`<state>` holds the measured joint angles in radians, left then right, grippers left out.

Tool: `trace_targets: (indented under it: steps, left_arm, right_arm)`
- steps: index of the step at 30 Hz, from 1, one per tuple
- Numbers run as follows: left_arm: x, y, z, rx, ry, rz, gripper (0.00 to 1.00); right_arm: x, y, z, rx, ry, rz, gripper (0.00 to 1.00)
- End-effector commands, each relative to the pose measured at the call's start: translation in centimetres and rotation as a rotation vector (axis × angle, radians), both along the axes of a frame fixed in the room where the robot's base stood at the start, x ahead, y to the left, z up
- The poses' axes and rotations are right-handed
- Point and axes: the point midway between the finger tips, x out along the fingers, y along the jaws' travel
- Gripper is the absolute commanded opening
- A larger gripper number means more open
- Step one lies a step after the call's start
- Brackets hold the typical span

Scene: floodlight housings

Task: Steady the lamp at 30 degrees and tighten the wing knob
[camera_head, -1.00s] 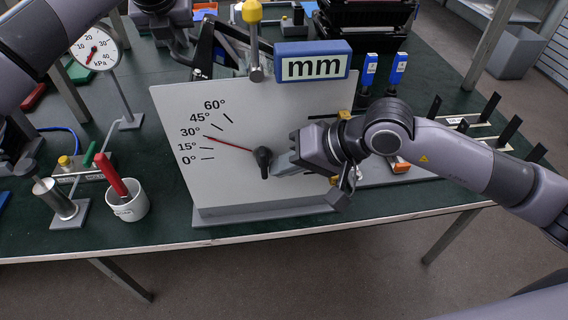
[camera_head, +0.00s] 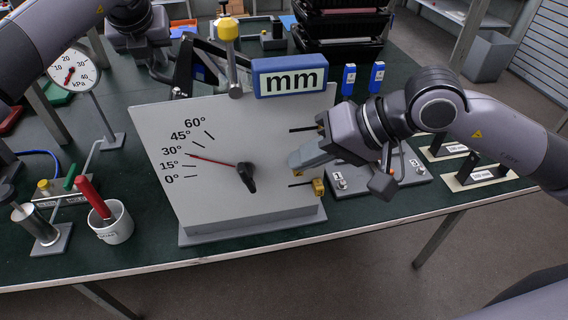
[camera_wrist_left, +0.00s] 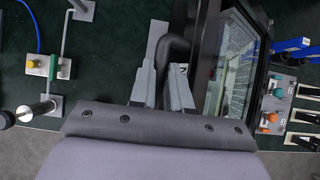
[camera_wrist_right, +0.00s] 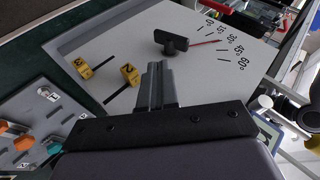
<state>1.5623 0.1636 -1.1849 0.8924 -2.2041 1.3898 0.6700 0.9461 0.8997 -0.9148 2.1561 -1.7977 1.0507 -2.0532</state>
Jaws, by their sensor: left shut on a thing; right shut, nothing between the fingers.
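The pale panel (camera_head: 230,125) carries an angle scale, and its red pointer (camera_head: 212,161) lies at the 30° tick. The black wing knob (camera_head: 246,178) sits at the pointer's inner end; it also shows in the right wrist view (camera_wrist_right: 172,43). My right gripper (camera_head: 294,164) is shut and empty, to the right of the knob and apart from it. Behind the panel, my left gripper (camera_wrist_left: 165,78) is shut on a black handle of the lamp (camera_wrist_left: 236,60), whose glass face shows in the left wrist view. The panel hides most of the lamp in the head view.
Yellow numbered blocks (camera_wrist_right: 130,74) with black rods stick out at the panel's right side, near my right gripper. The mm sign (camera_head: 289,76) stands above the panel. A white cup (camera_head: 112,222) with a red-handled tool and a gauge (camera_head: 73,72) stand at left.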

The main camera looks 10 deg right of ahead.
Motion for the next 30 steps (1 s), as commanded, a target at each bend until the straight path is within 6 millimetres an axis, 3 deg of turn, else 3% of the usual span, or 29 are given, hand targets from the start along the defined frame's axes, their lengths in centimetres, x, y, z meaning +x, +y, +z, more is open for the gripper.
trace_targets:
  steps: [2, 6, 11, 20, 30]
  left_arm:
    - [-0.3, -0.7, -0.5, -0.008, 0.009, -0.011, 0.00]
    - [-0.3, -0.7, -0.5, -0.008, 0.009, -0.011, 0.00]
    - [-0.3, -0.7, -0.4, -0.008, 0.009, -0.011, 0.00]
    - [-0.3, -0.7, -0.5, -0.008, 0.009, -0.011, 0.00]
    - [-0.3, -0.7, -0.5, -0.008, 0.009, -0.011, 0.00]
  right_arm:
    - [-0.3, -0.6, 0.5, -0.002, 0.000, -0.001, 0.03]
    - [-0.5, -0.9, 1.0, -0.010, 0.016, 0.001, 0.49]
    - [-0.6, -0.6, 1.4, -0.066, 0.110, 0.008, 0.50]
    - [-2.1, 0.1, 3.9, -0.336, 0.378, 0.047, 0.50]
    - [-2.1, 6.8, 4.6, -0.654, 0.295, 0.027, 0.50]
